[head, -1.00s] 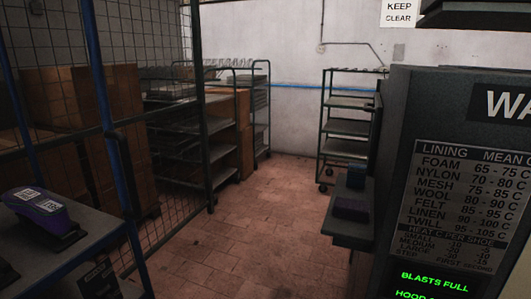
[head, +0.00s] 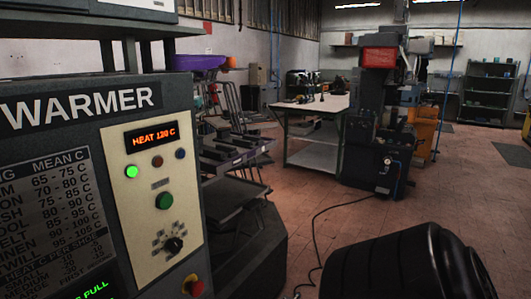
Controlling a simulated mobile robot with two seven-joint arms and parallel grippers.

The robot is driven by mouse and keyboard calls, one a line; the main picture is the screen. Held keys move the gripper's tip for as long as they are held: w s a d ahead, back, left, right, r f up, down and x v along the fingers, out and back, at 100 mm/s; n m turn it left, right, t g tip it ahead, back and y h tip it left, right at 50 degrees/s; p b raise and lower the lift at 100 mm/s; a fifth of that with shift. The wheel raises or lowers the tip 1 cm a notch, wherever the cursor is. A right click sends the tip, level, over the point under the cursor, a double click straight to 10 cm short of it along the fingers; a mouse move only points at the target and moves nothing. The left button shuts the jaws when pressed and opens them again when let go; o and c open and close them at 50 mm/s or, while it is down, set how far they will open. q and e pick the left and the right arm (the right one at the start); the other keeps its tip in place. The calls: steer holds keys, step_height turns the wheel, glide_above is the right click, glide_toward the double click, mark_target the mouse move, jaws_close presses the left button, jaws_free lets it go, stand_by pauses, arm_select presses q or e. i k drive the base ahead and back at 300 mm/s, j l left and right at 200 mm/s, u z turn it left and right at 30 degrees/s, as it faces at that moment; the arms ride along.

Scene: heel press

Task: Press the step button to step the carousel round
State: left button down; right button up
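The warmer's cream control panel (head: 155,190) stands at the left of the head view. It has a lit green lamp (head: 131,172), a larger green push button (head: 164,201), a black dial (head: 174,245) and a red knob (head: 193,285) low on its edge. I cannot read which button is the step button. A dark rack-like structure with arms and trays (head: 235,150), possibly the carousel, stands just behind the warmer and is partly hidden by it. Neither gripper shows.
The panel display (head: 152,137) reads HEAT 120 C. A white-topped table (head: 313,105) and a dark press machine with a red box (head: 372,125) stand further back. A cable (head: 316,228) lies on the tiled floor. A rounded black part, likely mine, fills the bottom right.

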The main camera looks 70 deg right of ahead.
mark_target(166, 201)
steer(key=z, duration=1.55)
